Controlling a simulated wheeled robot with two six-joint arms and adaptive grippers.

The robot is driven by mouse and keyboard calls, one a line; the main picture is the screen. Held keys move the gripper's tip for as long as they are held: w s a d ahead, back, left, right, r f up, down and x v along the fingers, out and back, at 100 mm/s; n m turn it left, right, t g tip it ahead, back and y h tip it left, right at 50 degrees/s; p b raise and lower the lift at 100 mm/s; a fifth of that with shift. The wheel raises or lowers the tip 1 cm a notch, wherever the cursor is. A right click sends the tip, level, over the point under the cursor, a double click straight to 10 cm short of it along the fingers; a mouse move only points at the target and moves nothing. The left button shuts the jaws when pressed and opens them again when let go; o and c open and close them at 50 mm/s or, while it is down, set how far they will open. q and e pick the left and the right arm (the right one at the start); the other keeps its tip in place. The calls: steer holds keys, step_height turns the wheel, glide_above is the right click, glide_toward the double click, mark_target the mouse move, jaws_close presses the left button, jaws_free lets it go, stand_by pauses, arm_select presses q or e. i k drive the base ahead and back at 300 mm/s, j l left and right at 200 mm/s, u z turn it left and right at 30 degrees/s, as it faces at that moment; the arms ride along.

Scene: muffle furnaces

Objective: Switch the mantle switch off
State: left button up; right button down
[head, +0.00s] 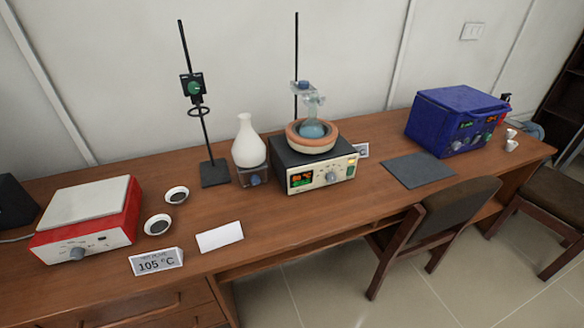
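The heating mantle (330,177) stands near the middle of the wooden bench, with a cream front panel, a lit display at its left, a knob in the middle and a small control at its right. An orange-brown ring (299,142) sits on top of it, and a round flask with blue liquid (312,129) rests in the ring. The mantle switch is too small to make out for certain. Neither of my grippers is in view.
A red and white hotplate (87,215) and a "105 °C" sign (156,262) are at the left. A white flask (248,142) on a small stand and a retort stand (213,172) are left of the mantle. A blue box device (454,120) is at right. Chairs (440,225) stand in front.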

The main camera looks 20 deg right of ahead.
mark_target(349, 170)
steer(key=l+z, duration=0.35)
steer(key=l, duration=1.6)
steer(key=i, duration=0.05)
